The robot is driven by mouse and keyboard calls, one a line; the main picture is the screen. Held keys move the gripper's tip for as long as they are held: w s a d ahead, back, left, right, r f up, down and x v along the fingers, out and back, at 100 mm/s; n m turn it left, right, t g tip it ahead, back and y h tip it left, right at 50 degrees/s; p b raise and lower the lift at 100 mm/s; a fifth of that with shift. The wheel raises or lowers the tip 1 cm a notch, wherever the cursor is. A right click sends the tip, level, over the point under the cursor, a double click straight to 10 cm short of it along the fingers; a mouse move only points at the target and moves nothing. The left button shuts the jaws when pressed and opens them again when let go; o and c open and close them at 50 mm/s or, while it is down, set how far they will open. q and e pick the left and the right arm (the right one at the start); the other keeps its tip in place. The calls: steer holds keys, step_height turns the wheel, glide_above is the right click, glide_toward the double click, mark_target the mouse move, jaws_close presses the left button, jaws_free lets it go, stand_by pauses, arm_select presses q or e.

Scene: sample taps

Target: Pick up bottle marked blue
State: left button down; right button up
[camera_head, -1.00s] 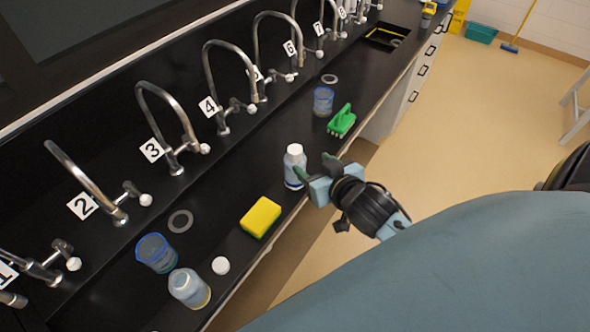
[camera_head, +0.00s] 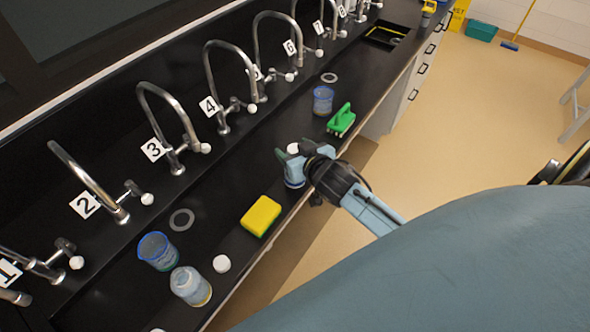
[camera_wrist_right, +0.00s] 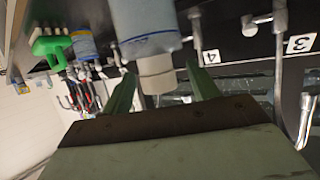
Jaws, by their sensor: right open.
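Gaps show on both sides of the cap. Another bottle (camera_head: 190,287), with a yellow band, stands at the near left. My left gripper is not in view.
A yellow sponge (camera_head: 261,215) lies left of the gripper. A green brush (camera_head: 341,120) and a blue-rimmed beaker (camera_head: 323,100) stand beyond it. Another beaker (camera_head: 157,251) and a loose white cap (camera_head: 222,263) are near the yellow-banded bottle. Numbered taps line the back.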

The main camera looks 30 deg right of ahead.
jaws_close()
stand_by(0.4)
